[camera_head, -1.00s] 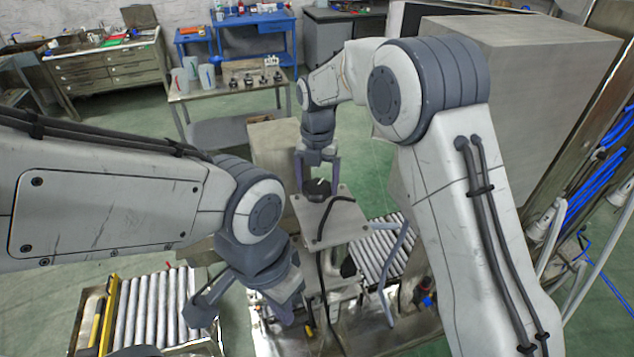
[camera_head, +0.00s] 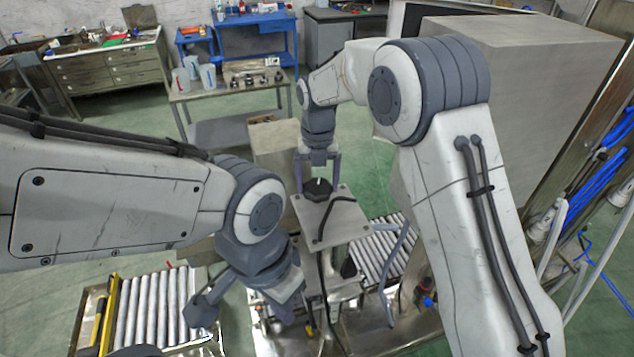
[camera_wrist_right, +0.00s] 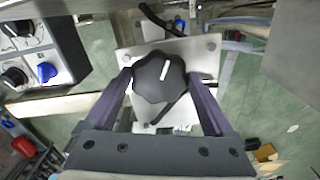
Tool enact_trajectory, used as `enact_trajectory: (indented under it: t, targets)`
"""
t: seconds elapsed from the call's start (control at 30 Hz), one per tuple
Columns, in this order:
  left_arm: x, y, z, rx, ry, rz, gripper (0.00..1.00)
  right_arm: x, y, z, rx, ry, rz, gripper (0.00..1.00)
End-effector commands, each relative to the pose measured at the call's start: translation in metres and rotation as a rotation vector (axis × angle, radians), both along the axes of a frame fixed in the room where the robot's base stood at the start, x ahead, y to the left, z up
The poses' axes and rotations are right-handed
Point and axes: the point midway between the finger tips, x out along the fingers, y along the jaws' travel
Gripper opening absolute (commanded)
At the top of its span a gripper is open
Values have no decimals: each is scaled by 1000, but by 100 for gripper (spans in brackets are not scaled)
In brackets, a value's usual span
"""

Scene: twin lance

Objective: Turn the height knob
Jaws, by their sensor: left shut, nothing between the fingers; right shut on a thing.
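The height knob (camera_head: 318,190) is a black, lobed dial with a white pointer line, mounted on a pale metal plate (camera_head: 345,222). In the right wrist view the knob (camera_wrist_right: 150,80) sits between my two fingers, its white line tilted slightly right of upright. My right gripper (camera_head: 318,178) is shut on the knob from above, one finger on each side; the gripper also shows in the wrist view (camera_wrist_right: 160,85). My left gripper (camera_head: 270,290) is at the lower left, away from the plate, shut and empty; its fingertips are hard to make out.
Rollers (camera_head: 383,250) lie right of the plate, and more rollers (camera_head: 150,308) at lower left. A black cable (camera_head: 322,280) hangs from the plate. A control box with other knobs (camera_wrist_right: 35,60) is at left in the wrist view. A bench with jugs (camera_head: 225,85) stands behind.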

Motion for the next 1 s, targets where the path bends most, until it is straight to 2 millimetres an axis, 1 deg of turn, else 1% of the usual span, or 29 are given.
enact_trajectory:
  t: [0.03, 0.1, 0.13, 0.17, 0.4, 0.53, 0.67, 0.8, 0.9, 1.0]
  targets:
    - [0, 0, 0, 0, 0, 0, 0, 2, 0, 3, 3, -10, -1, 32]
    - [0, 0, 0, 0, 0, 0, 0, 3, 0, 3, 3, -10, -1, 32]
    - [0, 0, 0, 0, 0, 0, 0, 3, 0, 3, 3, -10, -1, 91]
    - [0, 0, 0, 0, 0, 0, 0, 2, 0, 3, 3, -10, -2, 100]
    - [0, 0, 0, 0, 0, 0, 0, 1, 0, 2, 1, -5, -2, 100]
    - [0, 0, -5, 0, 0, 0, 0, 2, 0, 9, 3, -7, -2, 100]
    - [0, 0, -15, 0, 0, -1, 0, 2, 0, 30, 4, -11, -2, 100]
    - [0, 0, -23, 0, 0, -2, 0, 2, 0, 59, 4, -12, -2, 100]
    - [0, 0, -27, 0, 0, -1, 0, 2, 0, 79, 4, -12, -2, 100]
    - [0, 0, -28, 0, 0, 0, 0, 2, 0, 93, 4, -10, -2, 100]
